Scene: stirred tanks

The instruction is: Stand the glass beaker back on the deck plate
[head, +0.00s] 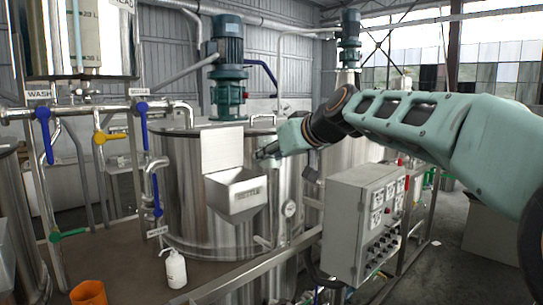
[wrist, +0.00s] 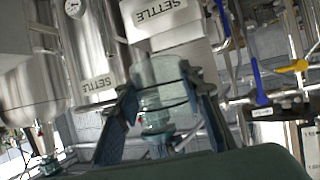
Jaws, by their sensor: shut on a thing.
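In the wrist view, my gripper (wrist: 165,92) is shut on a clear glass beaker (wrist: 160,72), with one dark finger on each side of it. The wrist picture looks roughly upside down, so the beaker's true tilt is hard to tell. In the head view, my gripper (head: 262,153) is in front of the large steel tank, just right of the white panel and above the right end of the steel box. The beaker cannot be made out there. I cannot tell which surface is the deck plate.
A grey control box (head: 362,225) stands to the right. Pipes with blue valve handles (head: 43,130) are at left. A white bottle (head: 176,270) and orange bucket (head: 89,293) stand low.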

